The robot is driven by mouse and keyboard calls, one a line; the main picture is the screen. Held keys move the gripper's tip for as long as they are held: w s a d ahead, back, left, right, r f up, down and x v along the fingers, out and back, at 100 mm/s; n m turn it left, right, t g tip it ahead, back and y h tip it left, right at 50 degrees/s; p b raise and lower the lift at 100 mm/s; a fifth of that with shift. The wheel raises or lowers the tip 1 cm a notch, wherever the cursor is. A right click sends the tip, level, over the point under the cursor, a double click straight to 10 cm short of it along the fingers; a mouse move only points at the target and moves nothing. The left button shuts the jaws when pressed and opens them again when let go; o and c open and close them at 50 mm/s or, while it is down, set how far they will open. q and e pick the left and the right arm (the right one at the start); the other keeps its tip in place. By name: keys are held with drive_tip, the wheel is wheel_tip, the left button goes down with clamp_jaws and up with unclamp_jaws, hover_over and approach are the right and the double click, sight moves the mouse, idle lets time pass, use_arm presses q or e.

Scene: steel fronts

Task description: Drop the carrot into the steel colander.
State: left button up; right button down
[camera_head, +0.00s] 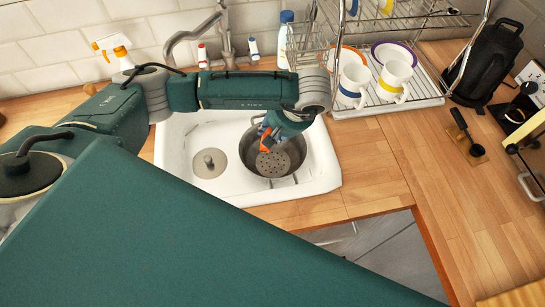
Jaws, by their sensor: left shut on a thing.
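The steel colander (291,166) sits in the right part of the white sink, its perforated bottom showing. My left gripper (268,134) hangs over the colander's rear left part, pointing down. It is shut on the carrot (266,143), a small orange shape that shows just below the fingers, in front of the colander's inside. Part of the carrot is hidden by the gripper, and I cannot tell how far it is above the colander's bottom. My right gripper is not in view.
The white sink (323,160) has a drain on its left. A faucet (224,30) stands behind my left arm. A dish rack (425,95) with mugs and plates stands to the right. A spray bottle (113,50) is at the back left. The wooden counter (385,165) right of the sink is clear.

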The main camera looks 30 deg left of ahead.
use_arm(q)
drive_tip(key=o, duration=1)
drive_tip(key=shift+c, duration=0.2)
drive_tip(key=shift+o, duration=1.1)
drive_tip(key=v, duration=1.2)
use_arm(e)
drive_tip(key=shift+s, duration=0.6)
